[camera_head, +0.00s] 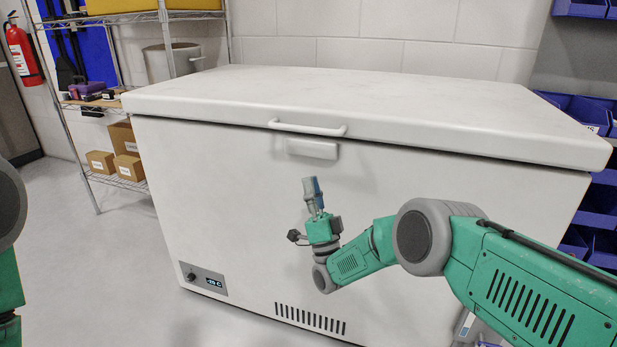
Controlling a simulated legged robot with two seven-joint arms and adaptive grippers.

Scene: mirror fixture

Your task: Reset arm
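My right arm reaches in from the right, green and grey. My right gripper (311,184) points upward in front of the white chest freezer, below its handle. Its fingers are small and seen edge-on, so I cannot tell whether they are open or shut. I see nothing held in it. Only part of my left arm shows at the left edge. My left gripper is out of view.
The white chest freezer (200,190) fills the middle, lid down, with a bar handle (307,129) in front. A wire shelf with boxes (127,150) and a fire extinguisher (22,50) stand at left. Blue bins (598,205) are at right. Floor (90,265) at left is clear.

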